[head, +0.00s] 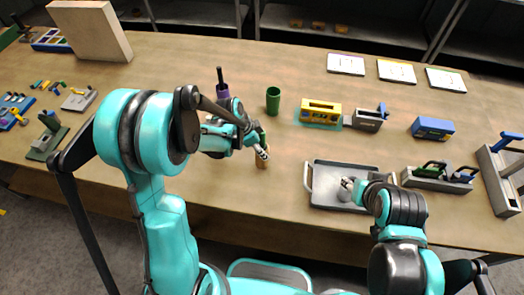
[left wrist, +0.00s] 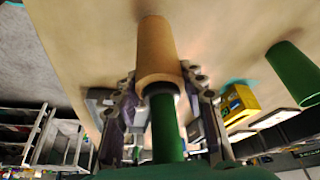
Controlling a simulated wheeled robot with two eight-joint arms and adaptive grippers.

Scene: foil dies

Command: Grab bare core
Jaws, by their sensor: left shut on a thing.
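A green cup (head: 273,100) stands just behind my left gripper. A dark-topped purple piece (head: 221,88) stands to its left. A yellow block (head: 321,112), a grey-and-blue fixture (head: 369,120) and a blue block (head: 433,128) stand farther right. The table between the cup and tray is clear.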

